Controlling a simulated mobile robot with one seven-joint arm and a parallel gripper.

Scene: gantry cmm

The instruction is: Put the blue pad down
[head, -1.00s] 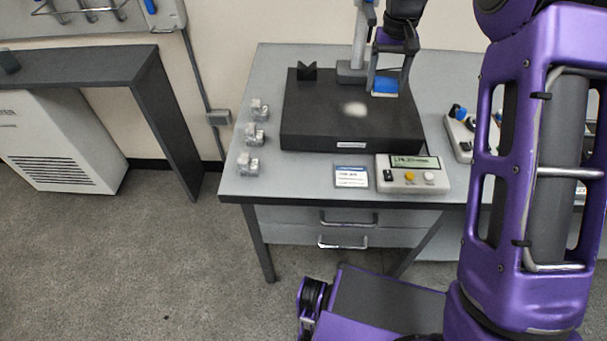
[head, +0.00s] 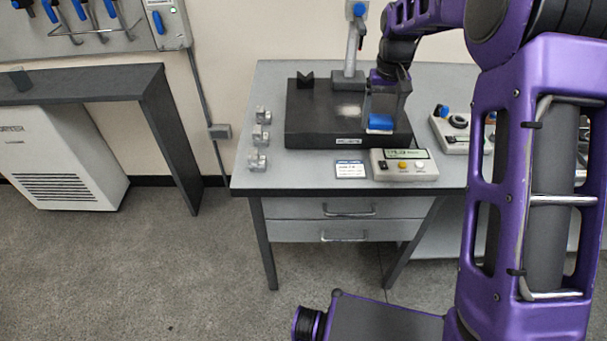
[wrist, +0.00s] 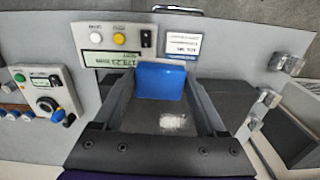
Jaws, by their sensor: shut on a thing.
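The blue pad (head: 381,122) is held between the fingers of my gripper (head: 383,112), over the front right part of the dark granite plate (head: 318,124). In the wrist view the blue pad (wrist: 160,80) sits upright between the two fingertips of my gripper (wrist: 161,84), which is shut on it. Part of the plate, with a pale worn patch (wrist: 173,121), shows below the pad there. I cannot tell whether the pad touches the plate.
A display box with buttons (head: 405,165) and a label card (head: 350,169) lie in front of the plate. A joystick box (head: 451,133) is at right.

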